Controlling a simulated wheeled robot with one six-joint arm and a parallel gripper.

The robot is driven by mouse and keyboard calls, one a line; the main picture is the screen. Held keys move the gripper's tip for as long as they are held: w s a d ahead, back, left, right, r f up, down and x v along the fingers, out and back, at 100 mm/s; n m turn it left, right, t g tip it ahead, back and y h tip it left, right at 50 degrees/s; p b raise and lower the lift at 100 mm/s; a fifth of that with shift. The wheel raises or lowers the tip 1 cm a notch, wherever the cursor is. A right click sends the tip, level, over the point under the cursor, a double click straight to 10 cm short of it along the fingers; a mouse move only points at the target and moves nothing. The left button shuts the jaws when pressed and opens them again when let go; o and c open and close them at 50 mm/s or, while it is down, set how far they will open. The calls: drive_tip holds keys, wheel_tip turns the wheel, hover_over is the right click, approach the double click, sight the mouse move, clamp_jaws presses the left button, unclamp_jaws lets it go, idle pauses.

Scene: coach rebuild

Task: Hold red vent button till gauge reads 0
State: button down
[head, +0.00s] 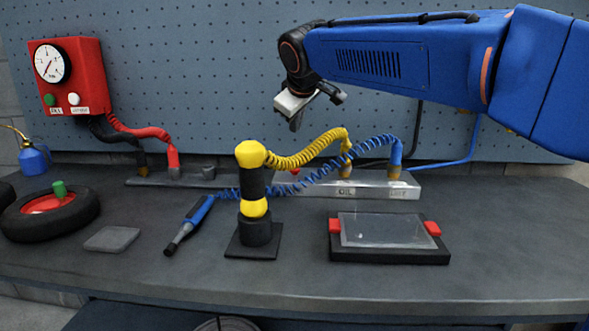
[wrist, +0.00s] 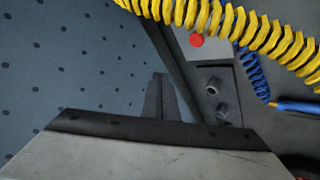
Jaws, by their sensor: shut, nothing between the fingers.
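A red button (head: 295,171) sits on the metal rail behind the yellow coiled hose, partly hidden by it in the head view. It shows clearly in the wrist view (wrist: 196,41) beside that hose. The round white gauge (head: 52,62) is on the red box at the far left; its dark needle slants, but the figures are too small to read. My gripper (head: 296,123) is shut and empty, in the air above the yellow hose, apart from the button. In the wrist view its dark fingers (wrist: 160,97) are below and left of the button.
The yellow coiled hose (head: 310,152) and blue coiled hose (head: 345,164) cross near the button. A yellow-black post (head: 254,190) stands in front. The red box (head: 88,75) has green and white buttons. A black tray (head: 390,257) and a wheel (head: 50,232) lie on the bench.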

sight(295, 171)
drive_tip(key=shift+f, duration=0.1)
drive_tip(key=shift+f, duration=4.35)
